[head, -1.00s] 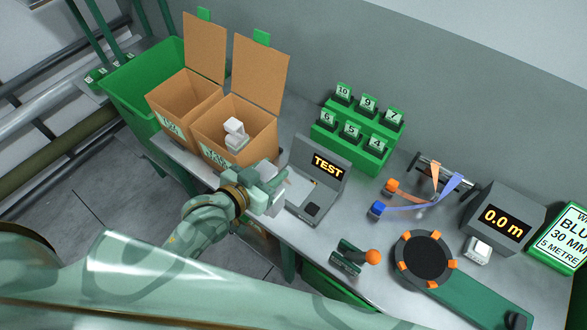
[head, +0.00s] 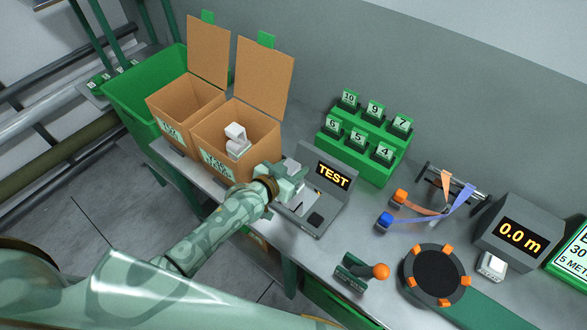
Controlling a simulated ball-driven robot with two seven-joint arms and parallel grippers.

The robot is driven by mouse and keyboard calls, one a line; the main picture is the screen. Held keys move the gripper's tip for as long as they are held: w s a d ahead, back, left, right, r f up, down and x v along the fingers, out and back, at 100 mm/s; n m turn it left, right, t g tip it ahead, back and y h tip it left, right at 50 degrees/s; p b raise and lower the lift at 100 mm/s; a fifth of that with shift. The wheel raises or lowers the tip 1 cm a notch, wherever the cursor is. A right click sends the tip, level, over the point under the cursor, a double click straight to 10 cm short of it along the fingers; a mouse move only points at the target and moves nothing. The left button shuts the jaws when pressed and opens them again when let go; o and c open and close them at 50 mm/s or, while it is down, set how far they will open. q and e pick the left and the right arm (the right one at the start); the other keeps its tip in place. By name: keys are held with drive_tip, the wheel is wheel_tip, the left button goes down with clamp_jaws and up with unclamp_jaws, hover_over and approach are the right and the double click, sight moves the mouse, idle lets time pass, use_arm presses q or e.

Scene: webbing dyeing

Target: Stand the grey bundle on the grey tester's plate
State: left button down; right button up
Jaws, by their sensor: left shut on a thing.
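The grey tester (head: 348,206) stands on the bench with its lid up and a screen reading TEST. Its low plate (head: 299,208) lies in front of the screen, partly covered by my left gripper. My left gripper (head: 291,178) is over the left part of the tester and is shut on the grey bundle (head: 291,166). Only a small pale part of the bundle shows behind the jaws; most of it is hidden. I cannot tell whether the bundle touches the plate. My right gripper is not in view.
An open carton (head: 262,132) with pale bundles (head: 237,141) stands left of the tester, beside another carton (head: 170,105) and a green bin (head: 125,92). A green numbered rack (head: 368,160) is behind. An orange-knobbed lever (head: 379,271) and a round black turntable (head: 437,274) are to the right.

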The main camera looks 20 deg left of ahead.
use_arm(q)
drive_tip(key=c, duration=1.3)
unclamp_jaws()
drive_tip(key=shift+f, duration=0.1)
drive_tip(key=o, duration=0.4)
drive_tip(key=shift+o, duration=0.2)
drive_tip(key=shift+r, duration=0.3)
drive_tip(key=p+v, duration=0.2)
drive_tip(key=v, duration=1)
drive_tip(key=shift+p, duration=0.3)
drive_tip(key=shift+f, duration=0.15)
